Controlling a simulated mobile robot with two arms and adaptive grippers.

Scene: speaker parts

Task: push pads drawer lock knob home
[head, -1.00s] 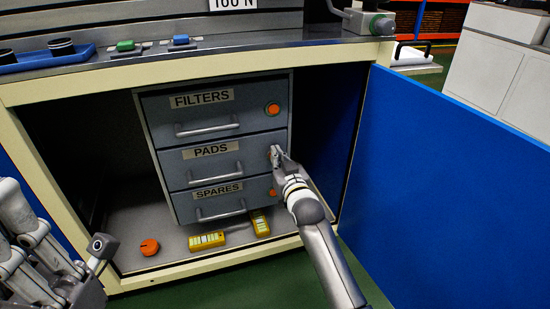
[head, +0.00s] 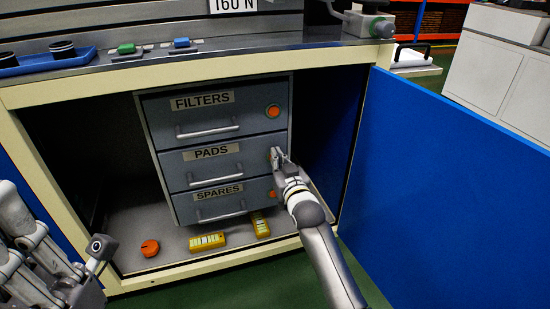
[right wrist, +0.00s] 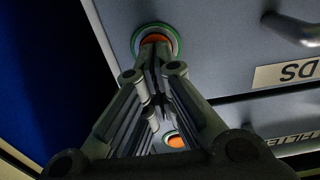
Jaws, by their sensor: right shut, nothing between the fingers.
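The drawer labelled PADS (head: 213,169) is the middle one of three in a grey cabinet, and it looks closed. My right gripper (head: 278,157) is shut and empty, its tips at the right end of this drawer front. They cover the pads lock knob in the head view. In the right wrist view that orange knob (right wrist: 155,38) with a green ring shows just beyond the shut fingertips (right wrist: 156,48). The tips seem to touch it, but how far in it sits I cannot tell. My left gripper (head: 22,235) is at the lower left, away from the cabinet; its jaws are unclear.
The FILTERS knob (head: 272,111) is above and the SPARES knob (head: 272,194) below. An orange knob-like piece (head: 150,248) and yellow blocks (head: 207,241) lie on the compartment floor. A blue door (head: 450,190) stands open to the right of my right arm.

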